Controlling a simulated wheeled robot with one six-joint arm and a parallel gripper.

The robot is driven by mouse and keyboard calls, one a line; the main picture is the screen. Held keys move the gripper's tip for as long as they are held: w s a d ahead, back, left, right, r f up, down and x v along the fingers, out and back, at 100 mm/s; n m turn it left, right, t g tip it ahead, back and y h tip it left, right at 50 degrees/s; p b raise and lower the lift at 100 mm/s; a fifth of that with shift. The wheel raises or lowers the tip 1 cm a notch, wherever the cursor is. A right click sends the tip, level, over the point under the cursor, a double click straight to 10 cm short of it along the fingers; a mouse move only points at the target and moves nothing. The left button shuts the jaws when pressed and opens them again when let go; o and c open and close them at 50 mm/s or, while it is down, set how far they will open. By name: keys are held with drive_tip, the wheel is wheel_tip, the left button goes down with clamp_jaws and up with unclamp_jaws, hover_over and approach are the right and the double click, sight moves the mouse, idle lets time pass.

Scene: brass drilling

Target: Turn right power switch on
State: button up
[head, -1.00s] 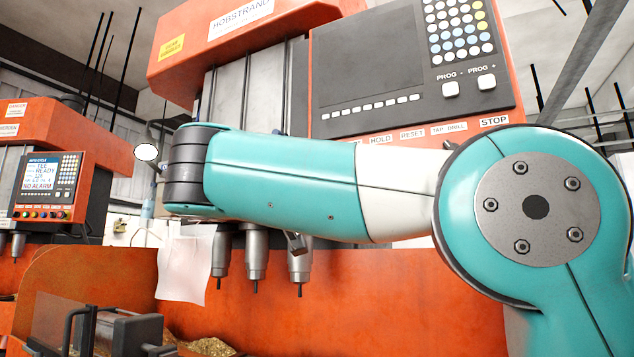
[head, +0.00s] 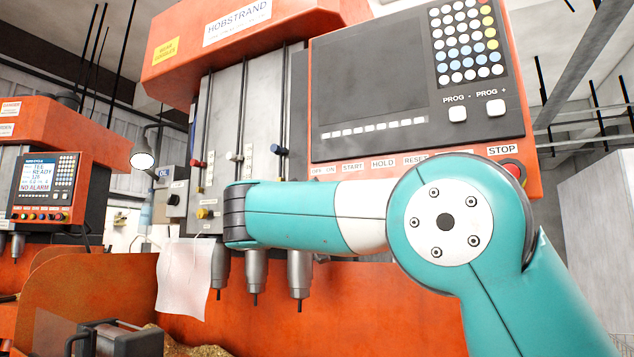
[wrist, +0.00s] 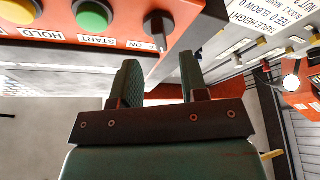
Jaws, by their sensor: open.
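The right machine's power switch is a black knob (wrist: 159,27) beside an "ON" label at the top of the wrist view. In the head view its "OFF ON" label (head: 322,170) shows below the dark screen (head: 368,78), but the knob is hidden behind my arm. My gripper (wrist: 160,72) is open and empty, its two dark green fingers apart and pointing toward the knob's panel. The knob appears beyond the gap between the fingers, not between them. In the head view my gripper is hidden behind the arm.
Beside the knob are a green START button (wrist: 92,14) and a yellow HOLD button (wrist: 18,10). A red STOP button (head: 515,170) is at the panel's right end. Spindles (head: 256,270) hang below my arm. The left machine's screen (head: 40,174) is lit.

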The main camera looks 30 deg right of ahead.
drive_tip(key=p+x, duration=0.1)
drive_tip(key=x, duration=0.4)
drive_tip(key=shift+w+r, duration=0.1)
clamp_jaws()
